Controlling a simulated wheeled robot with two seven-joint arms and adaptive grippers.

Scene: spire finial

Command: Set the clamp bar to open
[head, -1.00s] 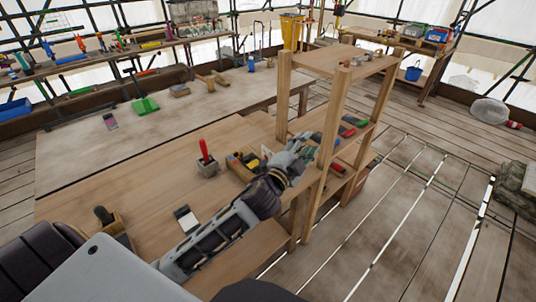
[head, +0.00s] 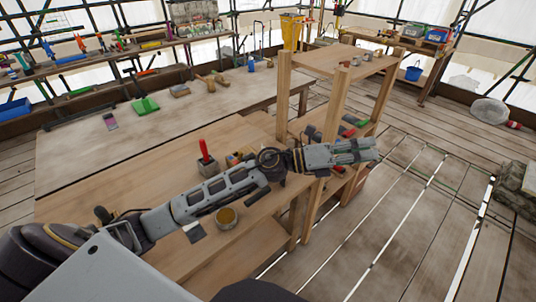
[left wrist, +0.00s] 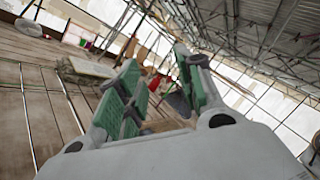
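A red handle (head: 203,147) stands nearly upright on a small grey block (head: 207,166) on the wooden bench; I cannot tell for sure whether it is the clamp bar. My left arm crosses in front of the bench, and my left gripper (head: 368,150) is to the right of the shelf posts, well away from the red handle and touching nothing. In the left wrist view its green-padded fingers (left wrist: 158,68) are apart with nothing between them. My right gripper is out of view.
A round tin (head: 227,216) and a dark-and-white card (head: 194,232) lie near the bench front. A wooden shelf unit (head: 338,115) rises at the bench's right end, close to my left forearm. Open plank floor (head: 425,220) lies to the right.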

